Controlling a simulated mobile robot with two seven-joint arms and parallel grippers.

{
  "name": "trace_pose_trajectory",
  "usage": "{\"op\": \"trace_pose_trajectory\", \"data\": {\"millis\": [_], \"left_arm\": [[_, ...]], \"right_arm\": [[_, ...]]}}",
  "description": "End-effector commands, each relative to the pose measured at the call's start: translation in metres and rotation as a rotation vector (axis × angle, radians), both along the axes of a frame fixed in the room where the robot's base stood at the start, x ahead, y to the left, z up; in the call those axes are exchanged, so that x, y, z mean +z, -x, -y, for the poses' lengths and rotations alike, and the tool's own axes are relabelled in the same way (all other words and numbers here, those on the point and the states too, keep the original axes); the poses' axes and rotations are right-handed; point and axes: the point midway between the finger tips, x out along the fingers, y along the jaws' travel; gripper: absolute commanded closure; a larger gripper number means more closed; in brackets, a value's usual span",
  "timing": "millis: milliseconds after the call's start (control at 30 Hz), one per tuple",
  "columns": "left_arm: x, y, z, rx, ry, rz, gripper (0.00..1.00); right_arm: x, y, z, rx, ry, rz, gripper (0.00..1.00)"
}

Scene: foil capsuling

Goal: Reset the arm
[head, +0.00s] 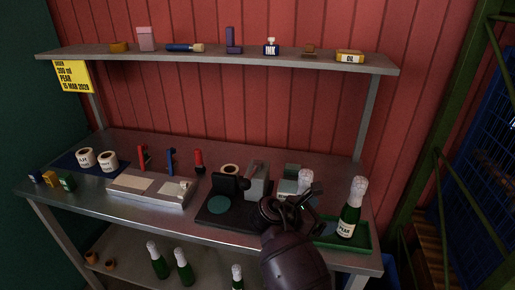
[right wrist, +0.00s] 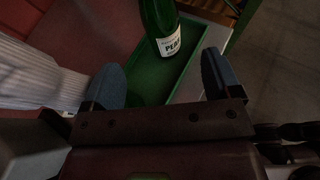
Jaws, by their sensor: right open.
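My right gripper (head: 307,205) is in the head view in front of the bench's right part, near the green tray. In the right wrist view its two fingers (right wrist: 160,80) are spread apart with nothing between the tips. A green bottle (head: 349,210) with a white foil top and a PEAR label stands upright in the green tray (head: 362,239). The bottle (right wrist: 165,30) and tray (right wrist: 195,52) show beyond the fingers in the right wrist view, apart from them. My left gripper is not in view.
The metal bench (head: 120,222) holds a dark machine (head: 225,205), a light tray (head: 150,190), label rolls (head: 108,161) and small coloured boxes (head: 67,182). A shelf (head: 210,59) with small items runs above. Several bottles (head: 184,267) stand below the bench.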

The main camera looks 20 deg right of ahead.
Motion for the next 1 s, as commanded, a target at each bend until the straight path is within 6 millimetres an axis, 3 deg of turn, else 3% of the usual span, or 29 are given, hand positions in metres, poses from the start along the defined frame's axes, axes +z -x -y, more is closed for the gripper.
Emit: {"op": "trace_pose_trajectory", "data": {"millis": [167, 367, 700, 1000], "left_arm": [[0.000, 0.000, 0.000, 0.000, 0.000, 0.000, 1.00], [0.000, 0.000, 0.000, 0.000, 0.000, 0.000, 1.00], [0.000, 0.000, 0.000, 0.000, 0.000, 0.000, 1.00], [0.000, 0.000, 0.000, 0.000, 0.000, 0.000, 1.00]], "right_arm": [[-0.005, 0.006, 0.003, -0.010, -0.023, 0.033, 0.16], [-0.033, 0.037, 0.015, -0.077, -0.166, 0.223, 0.16], [-0.077, 0.122, 0.022, -0.369, -0.565, 0.701, 0.16], [-0.080, 0.195, 0.001, -0.760, -0.897, 1.015, 0.16]]}}
